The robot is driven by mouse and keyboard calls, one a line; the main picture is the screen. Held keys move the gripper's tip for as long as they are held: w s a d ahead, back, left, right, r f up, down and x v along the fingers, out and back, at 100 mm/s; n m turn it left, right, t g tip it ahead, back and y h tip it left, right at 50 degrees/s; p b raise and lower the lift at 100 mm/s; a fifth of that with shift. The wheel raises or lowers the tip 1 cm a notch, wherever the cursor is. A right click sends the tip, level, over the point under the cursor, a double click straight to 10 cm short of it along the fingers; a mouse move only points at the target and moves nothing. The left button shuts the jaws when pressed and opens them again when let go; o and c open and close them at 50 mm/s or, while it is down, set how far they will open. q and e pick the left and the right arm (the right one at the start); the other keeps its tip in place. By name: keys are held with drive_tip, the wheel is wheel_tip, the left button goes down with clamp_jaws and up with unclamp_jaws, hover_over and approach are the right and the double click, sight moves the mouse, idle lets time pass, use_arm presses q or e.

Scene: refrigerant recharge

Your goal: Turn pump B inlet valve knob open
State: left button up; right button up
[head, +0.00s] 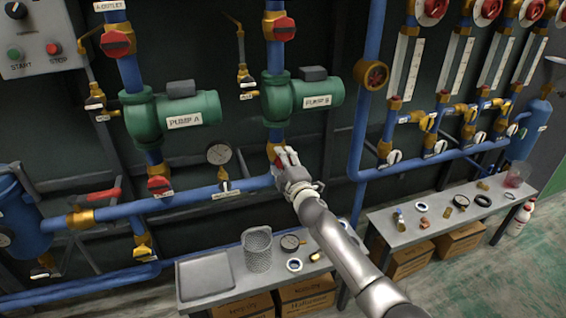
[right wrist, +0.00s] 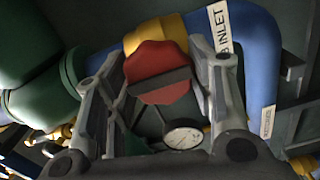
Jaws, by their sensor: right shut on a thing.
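Pump B (head: 283,97) is a green pump with a white label on a vertical blue pipe in the head view. The arm reaches up to its inlet valve below it, and my right gripper (head: 286,160) covers most of that valve. In the right wrist view the red inlet valve knob (right wrist: 158,72) sits between the two fingers of my right gripper (right wrist: 160,60), which is shut on it. The knob sits in front of a yellow fitting (right wrist: 155,30) on a blue pipe, next to a label (right wrist: 219,25) reading "INLET". My left gripper is not in view.
Pump A (head: 172,117) with its own red inlet knob (head: 159,185) is to the left. A pressure gauge (head: 219,153) stands on the horizontal blue pipe (head: 200,196) close by. Two grey benches with loose parts (head: 205,282) (head: 440,226) lie below. A vertical blue pipe (head: 357,135) is right of the gripper.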

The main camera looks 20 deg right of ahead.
drive_tip(key=o, duration=1)
drive_tip(key=shift+f, duration=0.1)
drive_tip(key=shift+o, duration=0.2)
drive_tip(key=s, duration=1.2)
drive_tip(key=shift+d, duration=0.2)
